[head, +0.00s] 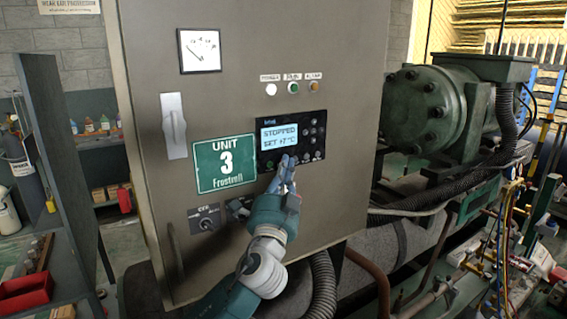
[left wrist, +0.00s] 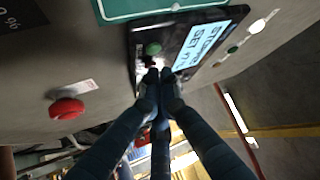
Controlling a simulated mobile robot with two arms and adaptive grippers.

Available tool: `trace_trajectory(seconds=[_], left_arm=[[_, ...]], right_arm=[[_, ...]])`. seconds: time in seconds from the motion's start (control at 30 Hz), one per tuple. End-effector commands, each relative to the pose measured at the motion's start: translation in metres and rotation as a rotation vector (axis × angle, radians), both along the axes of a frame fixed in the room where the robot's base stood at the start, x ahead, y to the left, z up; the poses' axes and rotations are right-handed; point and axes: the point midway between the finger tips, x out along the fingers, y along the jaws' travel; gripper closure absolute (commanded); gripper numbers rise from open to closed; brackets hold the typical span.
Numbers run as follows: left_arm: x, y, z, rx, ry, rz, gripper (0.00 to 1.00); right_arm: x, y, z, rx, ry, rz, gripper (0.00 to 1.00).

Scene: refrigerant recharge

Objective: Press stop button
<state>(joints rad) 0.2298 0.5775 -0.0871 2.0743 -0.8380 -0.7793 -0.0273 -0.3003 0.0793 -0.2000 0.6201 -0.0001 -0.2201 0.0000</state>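The controller panel (head: 291,139) on the grey cabinet door has a lit display (head: 279,136) reading "STOPPED" and a set temperature line. A green button (left wrist: 153,48) sits on the panel below the display in the left wrist view. My left gripper (head: 287,166) is at the panel's lower edge, its fingertips brought together with nothing between them. In the left wrist view the fingertips (left wrist: 158,76) lie over the panel beside the green button, and hide what is under them. I cannot tell whether they touch it. My right gripper is not in view.
A red mushroom knob (left wrist: 67,108) sticks out from the door near the left gripper. A green "UNIT 3" sign (head: 225,164), a lever handle (head: 174,125) and a rotary switch (head: 205,218) are on the door. A green compressor (head: 432,108) stands right of the cabinet.

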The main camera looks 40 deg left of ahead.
Motion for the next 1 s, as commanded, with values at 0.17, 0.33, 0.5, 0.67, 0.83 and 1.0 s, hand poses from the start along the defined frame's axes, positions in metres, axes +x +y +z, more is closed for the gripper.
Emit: trace_trajectory(seconds=[0.17, 0.33, 0.5, 0.67, 0.83, 1.0], left_arm=[[-0.003, -0.006, 0.000, -0.002, 0.000, 0.001, 1.00], [-0.006, -0.013, 0.000, 0.000, 0.000, 0.001, 1.00], [-0.006, -0.013, 0.000, 0.000, 0.001, 0.001, 1.00], [-0.007, -0.015, -0.001, 0.000, 0.000, 0.000, 1.00], [-0.012, -0.030, -0.001, -0.002, -0.001, -0.002, 1.00], [-0.019, -0.045, -0.001, -0.003, 0.000, -0.003, 1.00]], right_arm=[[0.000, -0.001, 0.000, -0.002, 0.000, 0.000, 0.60], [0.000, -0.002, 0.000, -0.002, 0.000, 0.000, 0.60], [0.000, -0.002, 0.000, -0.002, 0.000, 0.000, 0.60], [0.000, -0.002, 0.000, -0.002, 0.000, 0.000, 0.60], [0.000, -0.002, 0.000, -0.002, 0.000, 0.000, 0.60], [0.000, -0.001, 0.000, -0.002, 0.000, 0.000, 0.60]])
